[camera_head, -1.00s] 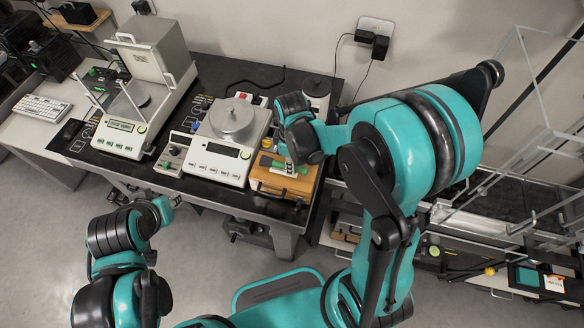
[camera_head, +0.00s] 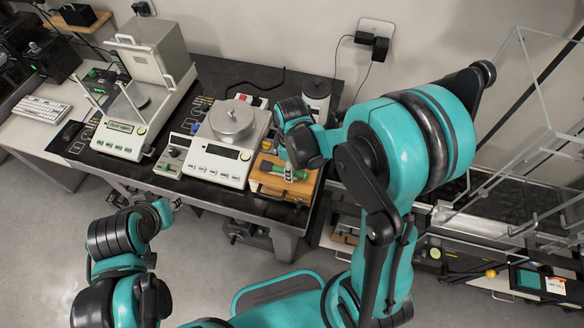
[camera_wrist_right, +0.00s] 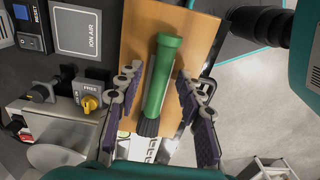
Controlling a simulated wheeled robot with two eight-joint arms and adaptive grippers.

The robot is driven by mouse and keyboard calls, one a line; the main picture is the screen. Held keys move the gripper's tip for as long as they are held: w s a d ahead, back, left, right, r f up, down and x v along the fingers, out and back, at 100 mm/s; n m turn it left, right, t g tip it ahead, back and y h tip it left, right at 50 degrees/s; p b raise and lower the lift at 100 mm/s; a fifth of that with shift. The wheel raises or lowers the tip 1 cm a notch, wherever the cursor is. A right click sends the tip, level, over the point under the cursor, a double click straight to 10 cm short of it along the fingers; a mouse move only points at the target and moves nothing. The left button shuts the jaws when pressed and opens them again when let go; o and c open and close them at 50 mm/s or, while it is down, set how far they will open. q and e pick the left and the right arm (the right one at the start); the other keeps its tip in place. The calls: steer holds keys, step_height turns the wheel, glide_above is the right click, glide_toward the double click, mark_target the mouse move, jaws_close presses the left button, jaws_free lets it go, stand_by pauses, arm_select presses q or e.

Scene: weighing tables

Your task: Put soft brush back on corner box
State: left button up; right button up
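The soft brush (camera_wrist_right: 160,75) has a green tubular handle and dark bristles. It lies over the wooden corner box (camera_wrist_right: 198,42) in the right wrist view; whether it fully rests on the top is hard to tell. In the head view the brush (camera_head: 270,166) shows as green on the wooden box (camera_head: 268,184). My right gripper (camera_wrist_right: 158,80) is open, with one finger on each side of the handle and gaps between. My left gripper (camera_head: 176,203) is low, away from the table front; its fingers are too small to read.
A balance with a round metal lid (camera_head: 232,122) stands just left of the box. A white canister (camera_head: 316,97) stands behind it. A second balance (camera_head: 120,138) is further left. Clear panels (camera_head: 530,90) rise at the right. The box sits near the table's front right corner.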

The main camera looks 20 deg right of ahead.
step_height(320, 180, up, 12)
steer(key=p, duration=0.3)
steer(key=s+d+r+m+t, duration=0.2)
steer(key=s+r+m+t, duration=0.4)
steer(key=s+m, duration=0.3)
steer(key=shift+d+r+m+t, duration=0.25)
steer(key=shift+m+t, duration=0.35)
steer(key=shift+m, duration=0.5)
steer(key=shift+w, duration=0.1)
step_height(320, 180, down, 9)
steer(key=b, duration=0.9)
